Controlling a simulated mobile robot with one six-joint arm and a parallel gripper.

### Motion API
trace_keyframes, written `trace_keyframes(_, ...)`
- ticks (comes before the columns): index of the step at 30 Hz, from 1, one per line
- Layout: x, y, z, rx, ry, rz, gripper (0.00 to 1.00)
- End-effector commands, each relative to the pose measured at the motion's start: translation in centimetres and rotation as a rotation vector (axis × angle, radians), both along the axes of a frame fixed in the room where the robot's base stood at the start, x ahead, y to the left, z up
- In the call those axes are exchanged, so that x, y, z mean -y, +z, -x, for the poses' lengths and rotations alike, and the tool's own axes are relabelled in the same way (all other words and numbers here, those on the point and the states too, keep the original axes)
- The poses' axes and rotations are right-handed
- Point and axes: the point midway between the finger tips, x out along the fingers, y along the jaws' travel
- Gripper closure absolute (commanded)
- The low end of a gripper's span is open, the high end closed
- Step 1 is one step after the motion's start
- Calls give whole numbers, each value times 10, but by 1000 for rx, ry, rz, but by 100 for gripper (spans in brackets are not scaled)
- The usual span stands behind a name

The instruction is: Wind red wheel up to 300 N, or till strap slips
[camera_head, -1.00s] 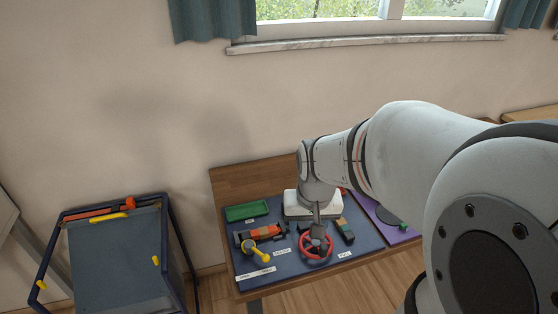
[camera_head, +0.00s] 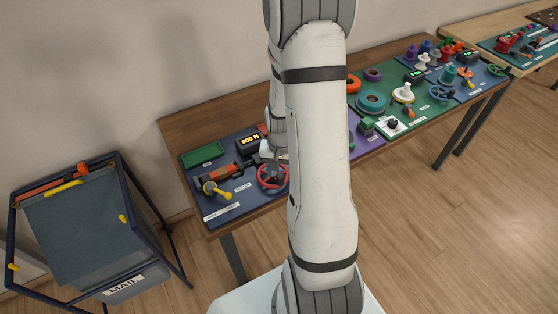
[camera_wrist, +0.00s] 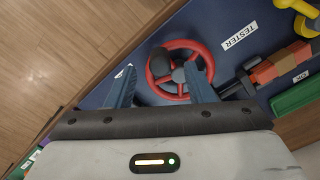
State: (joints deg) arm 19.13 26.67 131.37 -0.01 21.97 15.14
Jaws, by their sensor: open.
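The red wheel (camera_head: 261,183) lies on the blue board in the head view. I cannot tell whether a finger touches the rim. The tester's display (camera_head: 249,141) reads 000 N. A red-orange piece with dark ends, perhaps the strap in its clamps, lies beside the wheel (camera_wrist: 275,68); it also shows in the head view (camera_head: 219,173).
A yellow-knobbed lever (camera_head: 216,188) and a green tray (camera_head: 203,153) share the board. A mail bin (camera_head: 85,230) stands left of the table. More coloured parts, including a teal ring (camera_head: 371,103), lie to the right. My arm hides part of the board.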

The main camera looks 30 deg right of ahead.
Motion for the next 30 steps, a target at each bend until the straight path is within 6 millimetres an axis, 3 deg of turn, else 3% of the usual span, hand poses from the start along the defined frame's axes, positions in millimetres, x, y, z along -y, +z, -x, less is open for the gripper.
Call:
trace_keyframes(7,-1,-26,0,-2,1,-1,52)
trace_keyframes(19,-1,-33,0,0,2,0,52)
trace_keyframes(30,-1,-32,0,0,3,0,82)
